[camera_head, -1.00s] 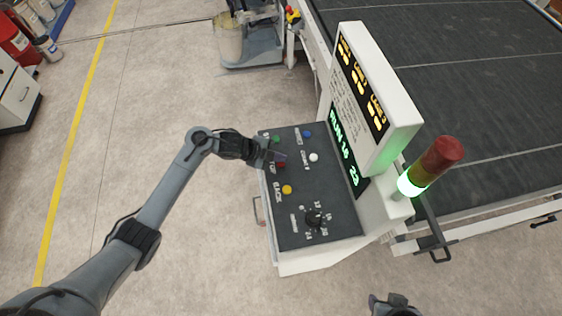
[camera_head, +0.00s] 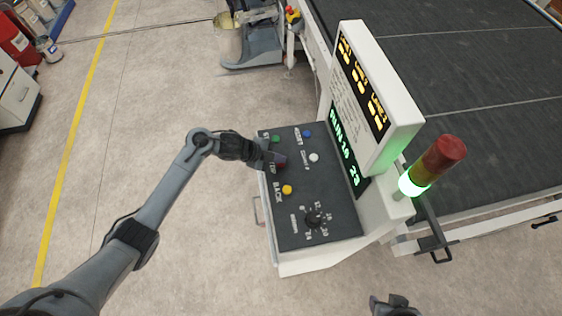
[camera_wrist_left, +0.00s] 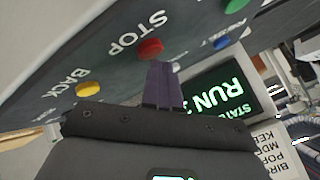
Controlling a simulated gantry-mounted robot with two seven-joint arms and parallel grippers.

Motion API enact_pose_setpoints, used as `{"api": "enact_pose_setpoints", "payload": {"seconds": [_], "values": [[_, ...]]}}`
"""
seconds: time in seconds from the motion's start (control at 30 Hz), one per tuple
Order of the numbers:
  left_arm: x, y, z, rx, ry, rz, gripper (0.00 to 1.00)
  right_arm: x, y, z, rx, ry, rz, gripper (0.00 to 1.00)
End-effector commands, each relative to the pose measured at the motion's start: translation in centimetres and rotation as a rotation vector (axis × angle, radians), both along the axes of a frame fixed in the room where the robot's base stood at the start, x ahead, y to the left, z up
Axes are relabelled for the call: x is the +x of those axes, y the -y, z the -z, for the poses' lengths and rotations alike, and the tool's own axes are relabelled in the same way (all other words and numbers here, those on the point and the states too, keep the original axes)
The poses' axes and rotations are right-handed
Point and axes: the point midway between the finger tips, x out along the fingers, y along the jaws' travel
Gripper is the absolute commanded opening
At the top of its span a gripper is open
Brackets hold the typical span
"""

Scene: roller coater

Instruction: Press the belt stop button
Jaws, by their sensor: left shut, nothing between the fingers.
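The control panel (camera_head: 318,185) has a red button labelled STOP (camera_wrist_left: 150,48) between a green button (camera_head: 275,139) and a yellow BACK button (camera_head: 287,189). My left gripper (camera_head: 281,159) is shut and empty, its purple fingertips (camera_wrist_left: 162,70) right by the red button. In the head view they partly cover it; in the left wrist view they lie just below it. I cannot tell whether they touch it. The panel's display (camera_head: 345,150) reads RUN in green. A dark piece at the bottom edge looks like my right gripper (camera_head: 395,304); its fingers are unclear.
Blue (camera_head: 307,133) and white (camera_head: 314,157) buttons and a black dial (camera_head: 314,219) share the panel. The upright display housing (camera_head: 375,90) and signal tower (camera_head: 432,167), lit green low down, stand to the right. A dark conveyor belt (camera_head: 460,90) lies behind.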

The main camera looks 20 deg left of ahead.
Motion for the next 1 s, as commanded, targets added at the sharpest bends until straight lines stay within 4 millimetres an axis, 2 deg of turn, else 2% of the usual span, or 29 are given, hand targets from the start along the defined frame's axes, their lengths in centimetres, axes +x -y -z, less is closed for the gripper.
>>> {"api": "enact_pose_setpoints", "payload": {"seconds": [1.0], "values": [[-0.02,0.00,0.89,0.001,-0.001,0.000,0.00,0.02,-0.22,0.52,0.009,0.000,0.006,0.43]]}}
